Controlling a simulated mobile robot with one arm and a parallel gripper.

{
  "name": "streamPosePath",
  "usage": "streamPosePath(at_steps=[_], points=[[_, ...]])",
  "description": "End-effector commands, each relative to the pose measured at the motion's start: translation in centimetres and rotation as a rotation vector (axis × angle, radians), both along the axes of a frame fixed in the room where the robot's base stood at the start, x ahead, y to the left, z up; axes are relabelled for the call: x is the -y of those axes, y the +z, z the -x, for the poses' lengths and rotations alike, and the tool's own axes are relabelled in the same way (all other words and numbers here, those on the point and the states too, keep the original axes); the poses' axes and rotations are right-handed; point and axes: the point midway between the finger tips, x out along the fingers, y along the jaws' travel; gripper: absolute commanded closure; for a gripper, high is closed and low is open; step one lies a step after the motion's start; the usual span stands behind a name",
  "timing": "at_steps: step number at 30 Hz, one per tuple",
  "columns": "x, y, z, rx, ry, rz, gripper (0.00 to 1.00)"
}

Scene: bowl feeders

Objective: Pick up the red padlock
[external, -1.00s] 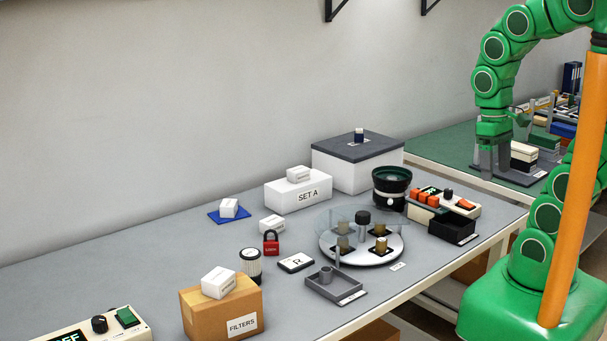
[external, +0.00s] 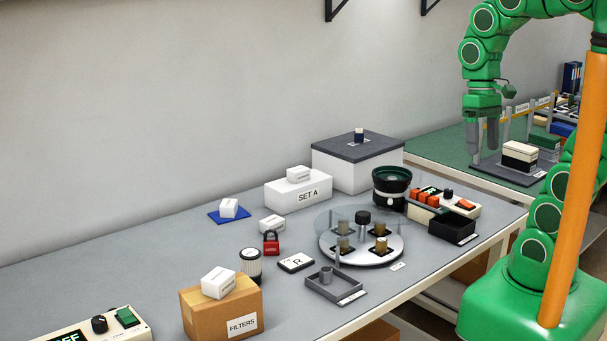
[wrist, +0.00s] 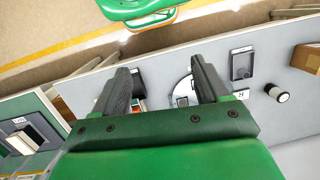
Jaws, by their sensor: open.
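The red padlock (external: 271,244) stands on the grey bench in the external view, with its dark shackle up. It is just behind the white card marked R (external: 296,262) and to the right of the white ribbed cylinder (external: 250,263). My gripper (external: 482,148) is far to the right of it and higher, above the green bench. In the wrist view my gripper (wrist: 162,85) has its two dark fingers wide apart with nothing between them. I cannot make out the padlock in the wrist view.
A cardboard box (external: 195,318) stands front left.

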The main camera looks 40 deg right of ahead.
Motion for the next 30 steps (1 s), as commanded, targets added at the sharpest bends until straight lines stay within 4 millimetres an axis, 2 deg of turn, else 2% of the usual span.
streamPosePath(at_steps=[11, 30], points=[[-5.1, 1.1, -6.1, -0.079, -0.157, -0.128, 0.25], [-14.3, 2.5, -18.6, -0.304, -0.48, -0.349, 0.25]])
